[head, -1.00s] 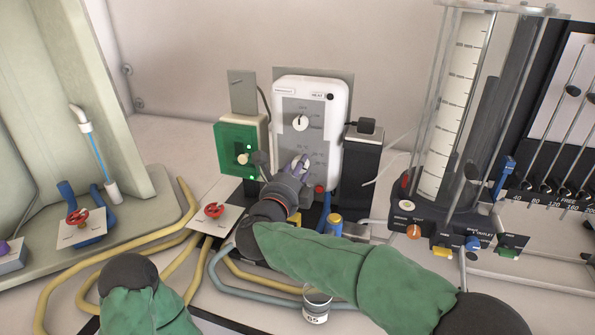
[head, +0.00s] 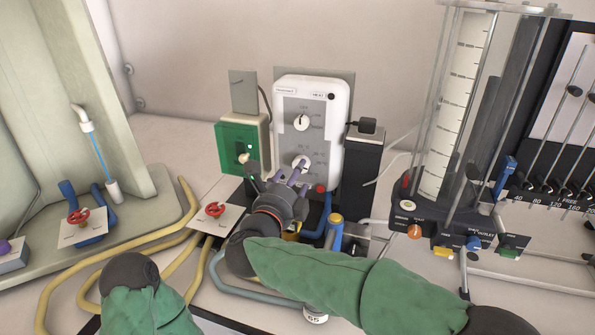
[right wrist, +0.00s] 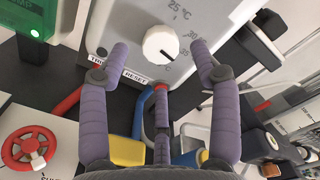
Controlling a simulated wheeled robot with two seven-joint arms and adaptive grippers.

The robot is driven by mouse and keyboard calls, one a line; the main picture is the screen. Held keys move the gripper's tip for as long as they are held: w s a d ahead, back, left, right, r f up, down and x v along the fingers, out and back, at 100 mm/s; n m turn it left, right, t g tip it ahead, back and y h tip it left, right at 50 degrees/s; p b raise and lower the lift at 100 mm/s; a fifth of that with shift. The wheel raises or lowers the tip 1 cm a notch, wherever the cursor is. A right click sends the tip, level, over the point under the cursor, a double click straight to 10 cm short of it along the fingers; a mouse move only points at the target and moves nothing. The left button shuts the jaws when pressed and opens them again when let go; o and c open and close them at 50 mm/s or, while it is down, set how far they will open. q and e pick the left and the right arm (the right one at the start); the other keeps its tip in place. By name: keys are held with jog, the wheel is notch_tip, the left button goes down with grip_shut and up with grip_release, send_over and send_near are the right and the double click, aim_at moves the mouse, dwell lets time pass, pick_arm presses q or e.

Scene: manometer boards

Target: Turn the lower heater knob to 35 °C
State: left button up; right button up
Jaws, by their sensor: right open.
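The white heater unit (head: 339,115) stands upright at centre in the head view, with an upper knob (head: 301,122) and a lower knob (head: 301,162) on its grey panel. In the right wrist view the lower knob (right wrist: 160,44) is white and round, with a dark mark at its lower right. My right gripper (head: 286,174) is just below and in front of the lower knob. In the wrist view its purple fingers (right wrist: 160,50) are spread, empty, either side of the knob and apart from it. My left gripper is out of view.
A green box (head: 230,137) stands left of the heater, and a black block (head: 362,170) stands right. A red valve handwheel (right wrist: 27,147) on a white plate is at lower left of the wrist view. A glass-column stand (head: 462,120) is farther right. Yellow hoses (head: 70,280) cross the bench.

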jog(key=v, duration=0.8)
jog(key=shift+s, duration=0.1)
